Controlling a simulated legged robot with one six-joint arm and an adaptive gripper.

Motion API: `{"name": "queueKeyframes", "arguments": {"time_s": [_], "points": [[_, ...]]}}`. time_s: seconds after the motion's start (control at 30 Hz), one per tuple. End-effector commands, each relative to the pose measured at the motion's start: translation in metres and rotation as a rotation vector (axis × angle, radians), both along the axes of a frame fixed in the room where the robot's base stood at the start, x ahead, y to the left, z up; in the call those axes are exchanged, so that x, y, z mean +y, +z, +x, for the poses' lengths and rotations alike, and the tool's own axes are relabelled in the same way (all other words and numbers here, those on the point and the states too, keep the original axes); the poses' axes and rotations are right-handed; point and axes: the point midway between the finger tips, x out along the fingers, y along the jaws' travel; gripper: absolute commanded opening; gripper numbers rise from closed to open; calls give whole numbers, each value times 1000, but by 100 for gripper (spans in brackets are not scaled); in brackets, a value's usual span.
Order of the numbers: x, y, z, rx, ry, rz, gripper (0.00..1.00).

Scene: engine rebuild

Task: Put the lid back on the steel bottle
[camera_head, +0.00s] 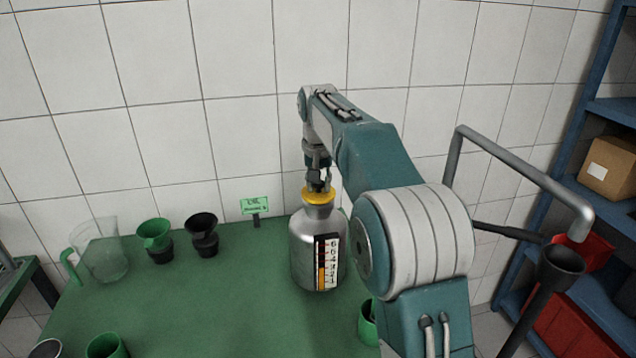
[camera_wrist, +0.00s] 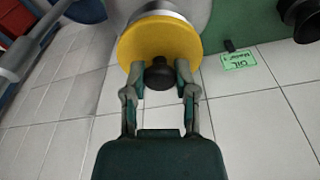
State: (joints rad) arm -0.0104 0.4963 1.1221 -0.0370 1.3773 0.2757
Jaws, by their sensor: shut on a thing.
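The steel bottle (camera_head: 306,252) stands upright on the green bench, with a level gauge on its front. The yellow lid (camera_head: 318,195) is at the bottle's mouth; whether it is fully seated I cannot tell. My gripper (camera_head: 319,183) points down from above the lid. In the wrist view my gripper (camera_wrist: 160,82) has its two fingers on either side of the dark knob (camera_wrist: 159,74) of the yellow lid (camera_wrist: 160,40), shut on it. The bottle (camera_wrist: 168,8) shows only in small part behind the lid there.
On the green bench (camera_head: 215,300) stand a clear jug (camera_head: 103,262), a green funnel cup (camera_head: 155,235) and a black one (camera_head: 203,235) at left. A green sign (camera_head: 255,206) is behind. A pipe (camera_head: 520,175) and blue shelves (camera_head: 590,120) are at right.

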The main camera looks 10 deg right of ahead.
Motion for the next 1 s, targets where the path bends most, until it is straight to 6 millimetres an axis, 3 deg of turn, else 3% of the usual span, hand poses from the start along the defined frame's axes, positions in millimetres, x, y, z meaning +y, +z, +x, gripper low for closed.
{"name": "queueKeyframes", "arguments": {"time_s": [0.83, 0.87, 0.9, 0.93, 1.0], "points": [[0, -1, 0, 0, 0, 0, 4], [0, -1, 0, 0, 0, 0, 50], [0, -1, 0, 0, 0, 0, 68], [0, -1, 0, 0, 0, 0, 77], [0, -2, 0, 0, 0, 0, 77]]}}
